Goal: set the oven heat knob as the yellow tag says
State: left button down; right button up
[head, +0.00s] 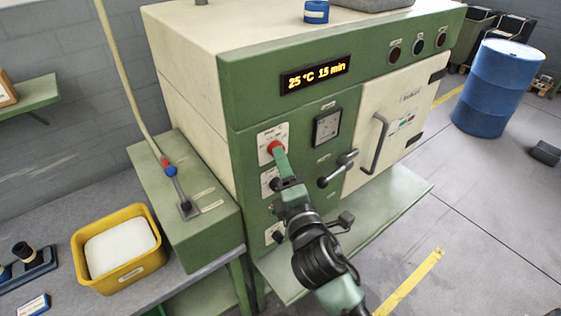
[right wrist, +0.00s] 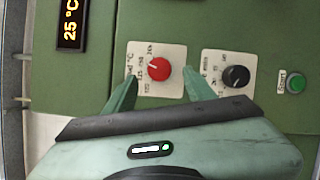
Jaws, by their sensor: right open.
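The oven (head: 290,110) is green and cream, and its lit display (head: 315,76) reads 25 °C 15 min. The red heat knob (right wrist: 159,71) sits on a white °C scale plate (right wrist: 142,60); its white pointer mark is too small to read surely. The knob also shows in the head view (head: 275,146). My right gripper (right wrist: 162,86) is open, its green fingertips on either side of the knob, without a visible grip. In the head view, the right gripper (head: 279,160) partly covers the panel below the knob. I see no yellow tag. My left gripper is out of view.
A black knob (right wrist: 236,76) and a green Start button (right wrist: 295,83) lie close to the red knob. A door handle (head: 378,143) and a dark lever (head: 338,168) stick out at right. A green shelf (head: 390,215) juts below the door. A yellow bin (head: 84,250) stands left.

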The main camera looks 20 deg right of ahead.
jog(key=s+b, duration=0.1)
jog(key=s, duration=0.3)
jog(key=shift+s+a+f, duration=0.1)
jog(key=shift+s, duration=0.1)
jog(key=shift+f, duration=0.1)
